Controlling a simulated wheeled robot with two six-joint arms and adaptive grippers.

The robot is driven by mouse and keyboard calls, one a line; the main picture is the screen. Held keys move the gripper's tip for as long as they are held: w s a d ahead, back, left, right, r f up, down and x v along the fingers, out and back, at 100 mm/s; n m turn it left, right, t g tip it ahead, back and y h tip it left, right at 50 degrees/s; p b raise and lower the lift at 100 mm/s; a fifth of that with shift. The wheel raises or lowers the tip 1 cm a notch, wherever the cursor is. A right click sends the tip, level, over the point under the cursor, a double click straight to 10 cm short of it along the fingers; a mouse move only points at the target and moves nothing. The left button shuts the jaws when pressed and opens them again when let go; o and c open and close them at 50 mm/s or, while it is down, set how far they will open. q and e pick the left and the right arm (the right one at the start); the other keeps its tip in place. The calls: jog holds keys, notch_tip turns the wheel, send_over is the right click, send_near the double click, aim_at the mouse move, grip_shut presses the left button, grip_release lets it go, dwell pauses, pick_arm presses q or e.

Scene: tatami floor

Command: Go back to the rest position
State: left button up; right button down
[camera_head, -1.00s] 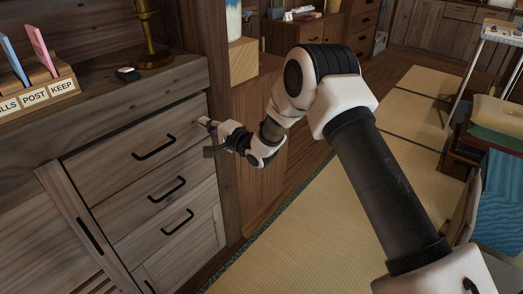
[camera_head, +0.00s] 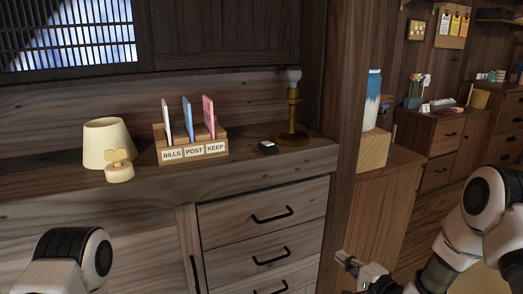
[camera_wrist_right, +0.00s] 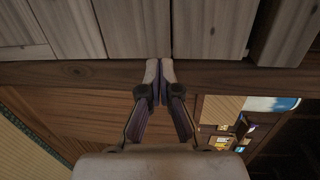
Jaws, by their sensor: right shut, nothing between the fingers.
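My right gripper (camera_head: 346,260) is at the bottom of the head view, in front of the wooden post right of the drawers. In the right wrist view its two fingers (camera_wrist_right: 160,75) meet at the tips, with nothing between them. Wooden panels and a horizontal beam lie beyond the tips. My right arm comes in from the lower right. Part of my left arm shows at the bottom left of the head view; its gripper is out of view.
A cabinet with closed drawers (camera_head: 263,230) stands ahead.

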jog(key=s+a+f+g+h, duration=0.2)
jog(key=s+a+f+g, duration=0.2)
jog(key=s+f, duration=0.7)
jog(key=s+f+n+g+h, duration=0.2)
jog(key=s+f+n+g, duration=0.4)
jog(key=s+f, duration=0.8)
jog(key=s+d+r+n+g+h, duration=0.1)
jog(key=s+d+n+g, duration=0.2)
jog(key=s, duration=0.4)
jog(key=s+d+r+n+g+h, duration=0.1)
jog(key=s+n+g, duration=0.1)
jog(key=s+n, duration=0.3)
notch_tip(320, 180, up, 20)
jog(key=p, duration=2)
jog(key=shift+s+a+f+m, duration=0.2)
jog(key=shift+s+f+m, duration=0.05)
jog(key=shift+s+m, duration=0.1)
